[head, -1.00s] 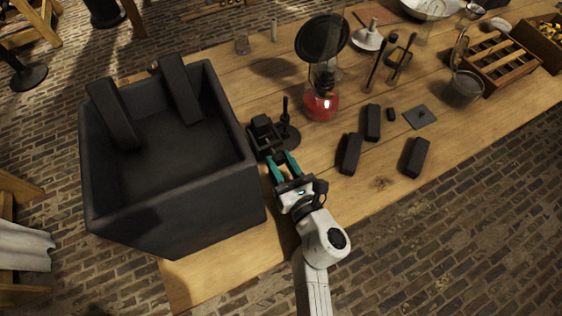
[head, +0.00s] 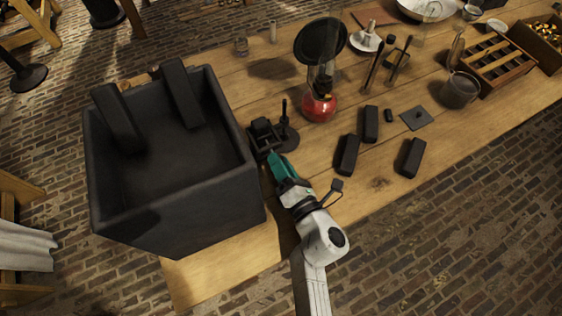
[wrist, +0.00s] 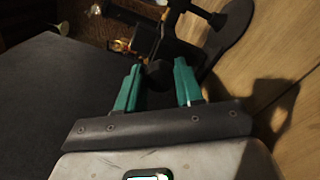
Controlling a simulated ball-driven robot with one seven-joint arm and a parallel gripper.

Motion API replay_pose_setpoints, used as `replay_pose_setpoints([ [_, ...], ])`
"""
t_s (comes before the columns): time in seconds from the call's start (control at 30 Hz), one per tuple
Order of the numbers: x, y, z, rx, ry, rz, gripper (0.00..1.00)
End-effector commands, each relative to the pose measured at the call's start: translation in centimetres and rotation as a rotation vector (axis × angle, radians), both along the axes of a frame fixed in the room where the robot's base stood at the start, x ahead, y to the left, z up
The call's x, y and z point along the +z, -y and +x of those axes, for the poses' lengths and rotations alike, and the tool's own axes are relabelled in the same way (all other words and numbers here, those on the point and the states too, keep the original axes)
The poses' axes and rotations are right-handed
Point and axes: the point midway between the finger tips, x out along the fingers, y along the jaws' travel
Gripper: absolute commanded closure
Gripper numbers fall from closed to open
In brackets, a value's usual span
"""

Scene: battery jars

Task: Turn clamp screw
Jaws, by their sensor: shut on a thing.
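The clamp (head: 264,135) is a small dark metal fixture on the wooden table, right beside the big black box. In the wrist view its dark frame (wrist: 172,40) stands just beyond my fingers. My gripper (head: 276,162) has teal fingers and reaches the near side of the clamp. In the wrist view my gripper (wrist: 160,80) is shut on the dark round clamp screw head (wrist: 159,74), with one finger on each side of it. The screw's shaft is mostly hidden behind its head.
The open black box (head: 165,235) stands close on the left, with two dark bars in it. A round-based dark stand (head: 286,136) is just right of the clamp. The front table strip is clear.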

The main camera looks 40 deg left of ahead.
Motion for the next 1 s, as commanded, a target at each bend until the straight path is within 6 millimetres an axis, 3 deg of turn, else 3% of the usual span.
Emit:
replay_pose_setpoints([
  [1.0,-0.23,0.10,0.15,-0.003,-0.854,0.353,0.94],
])
